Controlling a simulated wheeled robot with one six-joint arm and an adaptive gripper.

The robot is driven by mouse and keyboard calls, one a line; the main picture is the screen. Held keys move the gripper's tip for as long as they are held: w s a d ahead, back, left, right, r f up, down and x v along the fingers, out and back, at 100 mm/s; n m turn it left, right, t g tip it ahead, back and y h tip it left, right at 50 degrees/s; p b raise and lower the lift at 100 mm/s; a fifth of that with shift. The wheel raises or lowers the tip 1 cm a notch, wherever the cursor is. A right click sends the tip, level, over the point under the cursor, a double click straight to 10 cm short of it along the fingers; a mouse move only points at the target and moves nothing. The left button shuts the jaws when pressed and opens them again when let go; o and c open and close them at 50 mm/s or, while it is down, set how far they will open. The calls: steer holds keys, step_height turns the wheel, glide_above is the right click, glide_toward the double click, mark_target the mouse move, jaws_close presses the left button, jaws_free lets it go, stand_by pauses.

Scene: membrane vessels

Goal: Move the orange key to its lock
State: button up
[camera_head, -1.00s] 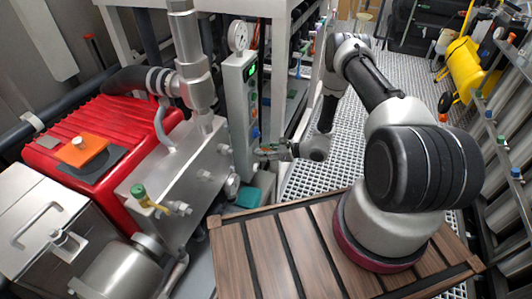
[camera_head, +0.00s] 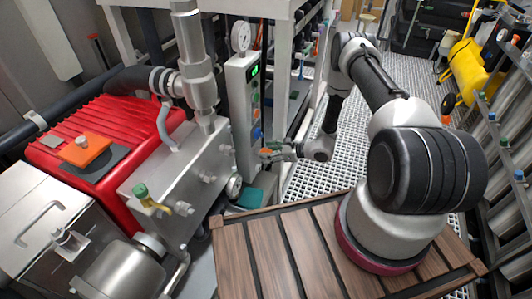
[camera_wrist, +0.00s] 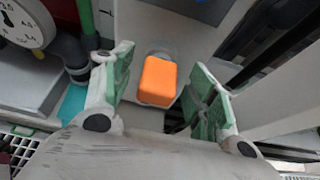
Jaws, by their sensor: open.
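The orange key (camera_wrist: 157,82) is a rounded orange block in the wrist view. It sits on a round grey mount on a light grey face and lies between the two green finger pads. My gripper (camera_wrist: 162,64) is open, with a finger on each side of the key and visible gaps to both. In the head view my gripper (camera_head: 275,151) is low beside the grey control panel (camera_head: 238,110), with a small patch of orange at its tips. I cannot tell which part is the key's lock.
An orange plate with a grey knob (camera_head: 84,150) lies on the red ribbed housing (camera_head: 110,115). Metal pipework and a steel block (camera_head: 180,170) stand left of the panel. A round gauge (camera_wrist: 22,25) and green pipe are left in the wrist view. Grating floor (camera_head: 310,180) lies right of my gripper.

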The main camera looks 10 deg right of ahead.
steer(key=v, duration=1)
steer(key=shift+s, duration=0.15)
steer(key=shift+d, duration=0.15)
